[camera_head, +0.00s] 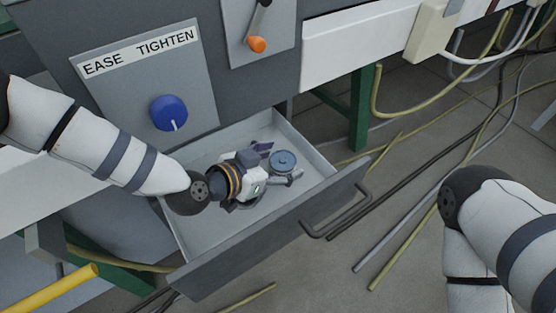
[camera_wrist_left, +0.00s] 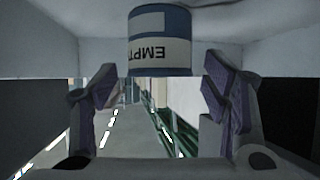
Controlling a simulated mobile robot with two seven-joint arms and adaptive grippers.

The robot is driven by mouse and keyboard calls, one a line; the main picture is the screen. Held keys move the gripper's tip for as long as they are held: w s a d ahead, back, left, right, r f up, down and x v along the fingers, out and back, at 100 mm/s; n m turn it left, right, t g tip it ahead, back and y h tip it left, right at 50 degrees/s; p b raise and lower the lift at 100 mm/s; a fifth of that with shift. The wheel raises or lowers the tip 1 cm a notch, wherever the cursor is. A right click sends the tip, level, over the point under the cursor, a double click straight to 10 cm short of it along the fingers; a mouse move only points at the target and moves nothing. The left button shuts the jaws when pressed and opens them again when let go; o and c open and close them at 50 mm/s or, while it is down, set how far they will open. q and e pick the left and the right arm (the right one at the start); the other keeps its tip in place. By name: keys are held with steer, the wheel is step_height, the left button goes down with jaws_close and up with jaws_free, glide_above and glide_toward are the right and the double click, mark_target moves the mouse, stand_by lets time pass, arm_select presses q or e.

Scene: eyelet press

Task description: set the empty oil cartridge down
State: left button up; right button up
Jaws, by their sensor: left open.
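The empty oil cartridge (camera_head: 283,159) is a short cylinder with a blue-grey top, inside the open drawer (camera_head: 203,248). In the left wrist view the cartridge (camera_wrist_left: 160,24) has blue bands and a white label with upside-down lettering, "EMPT" visible. It appears to stand upright on the drawer floor. My left gripper (camera_head: 279,166) is low in the drawer with its fingers open around the cartridge. In the left wrist view the purple-padded fingers (camera_wrist_left: 160,78) show a gap on each side of it. My right arm is at the right; its gripper is out of view.
The drawer's front panel and handle (camera_head: 340,215) face the lower right. Above are a blue knob (camera_head: 169,113) on the EASE TIGHTEN plate and an orange-tipped lever (camera_head: 257,43). Cables (camera_head: 400,175) lie across the floor at right. A yellow bar (camera_head: 50,289) is at lower left.

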arm_select(q)
steer(key=shift+r, duration=0.2)
steer(key=p+v, duration=0.2)
steer(key=v, duration=1)
steer(key=shift+p, duration=0.3)
